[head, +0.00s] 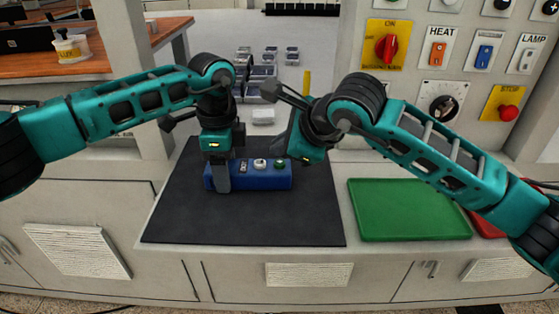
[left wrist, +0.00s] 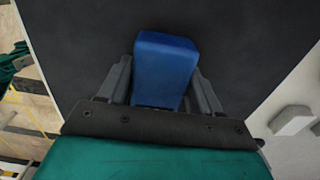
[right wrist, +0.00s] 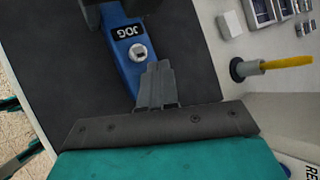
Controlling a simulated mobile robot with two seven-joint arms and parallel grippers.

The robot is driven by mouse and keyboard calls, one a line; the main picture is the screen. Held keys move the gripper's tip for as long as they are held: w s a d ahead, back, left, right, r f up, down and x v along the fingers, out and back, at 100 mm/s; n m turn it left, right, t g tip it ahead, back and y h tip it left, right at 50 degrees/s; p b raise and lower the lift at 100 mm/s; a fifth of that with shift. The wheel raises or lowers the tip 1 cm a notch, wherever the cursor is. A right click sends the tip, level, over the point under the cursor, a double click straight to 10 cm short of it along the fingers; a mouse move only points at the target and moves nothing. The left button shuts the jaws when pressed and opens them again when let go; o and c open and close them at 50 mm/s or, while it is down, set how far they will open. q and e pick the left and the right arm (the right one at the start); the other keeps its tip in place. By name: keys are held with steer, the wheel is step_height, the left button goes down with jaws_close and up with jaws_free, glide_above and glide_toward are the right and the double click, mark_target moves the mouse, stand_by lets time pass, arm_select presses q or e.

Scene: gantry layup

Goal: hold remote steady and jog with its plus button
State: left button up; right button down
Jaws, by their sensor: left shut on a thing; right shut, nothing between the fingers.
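The remote is a blue box (head: 260,178) with a JOG label (right wrist: 126,32), a white-ringed button (head: 260,163) and a green button (head: 280,164) on top. It lies on the dark mat (head: 180,222). My left gripper (head: 222,180) is shut around the remote's left part; the left wrist view shows the blue body (left wrist: 165,65) between its fingers. My right gripper (right wrist: 158,70) is shut and empty, over the remote's right end by the green button. In the right wrist view its fingers hide that button; contact cannot be told. No plus sign is readable.
A green tray (head: 410,210) and part of a red one lie to the right. A wall panel holds a red rotary switch (head: 386,48), a black dial (head: 442,107) and a stop button (head: 508,112). A yellow rod (right wrist: 288,61) stands behind the mat. The mat's front is clear.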

mark_target(282, 165)
steer(key=shift+f, duration=0.15)
steer(key=shift+f, duration=0.3)
steer(key=shift+f, duration=0.6)
stand_by(0.7)
steer(key=shift+r, duration=1)
steer(key=shift+r, duration=2.55)
arm_select(q)
steer(key=o, duration=1.3)
